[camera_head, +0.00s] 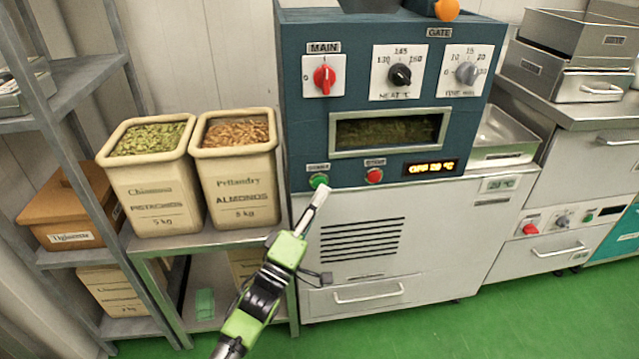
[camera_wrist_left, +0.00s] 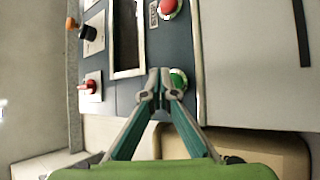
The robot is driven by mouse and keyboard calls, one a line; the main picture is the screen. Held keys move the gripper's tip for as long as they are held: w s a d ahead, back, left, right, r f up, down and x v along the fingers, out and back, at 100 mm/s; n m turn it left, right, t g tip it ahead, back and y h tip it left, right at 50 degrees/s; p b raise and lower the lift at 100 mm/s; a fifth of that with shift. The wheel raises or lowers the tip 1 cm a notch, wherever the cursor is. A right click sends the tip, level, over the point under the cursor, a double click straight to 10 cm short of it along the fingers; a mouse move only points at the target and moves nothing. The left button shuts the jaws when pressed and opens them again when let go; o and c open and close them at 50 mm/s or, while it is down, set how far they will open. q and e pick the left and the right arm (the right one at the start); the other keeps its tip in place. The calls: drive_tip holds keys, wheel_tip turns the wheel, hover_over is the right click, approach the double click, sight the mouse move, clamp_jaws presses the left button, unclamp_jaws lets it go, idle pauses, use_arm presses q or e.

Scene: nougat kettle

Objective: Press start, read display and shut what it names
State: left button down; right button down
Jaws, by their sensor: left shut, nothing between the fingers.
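The blue-fronted machine (camera_head: 300,120) carries a green button (camera_head: 318,181) on its lower left and a red button (camera_head: 374,176) beside it. The red MAIN switch (camera_head: 324,77), heat knob (camera_head: 400,75), time knob (camera_head: 467,72) and orange gate handle (camera_head: 446,9) are higher up. My right gripper is out of view.
Bins of pistachios (camera_head: 152,185) and almonds (camera_head: 237,180) stand on a metal stand left of the machine. A grey shelf rack (camera_head: 84,190) is farther left. A tray (camera_head: 505,135) and steel counter (camera_head: 590,105) are at the right. Green floor is clear in front.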

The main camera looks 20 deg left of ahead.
use_arm(q)
drive_tip(key=shift+w, duration=0.15)
idle(0.3)
drive_tip(key=shift+w+a, duration=0.2)
drive_tip(key=shift+w, duration=0.05)
drive_tip(key=shift+w+a, duration=0.25)
drive_tip(key=shift+w, duration=0.15)
idle(0.7)
drive_tip(key=shift+s+r, duration=0.1)
drive_tip(key=shift+s+d+p, duration=0.45)
drive_tip(key=shift+s+p, duration=0.15)
drive_tip(key=shift+s, duration=0.1)
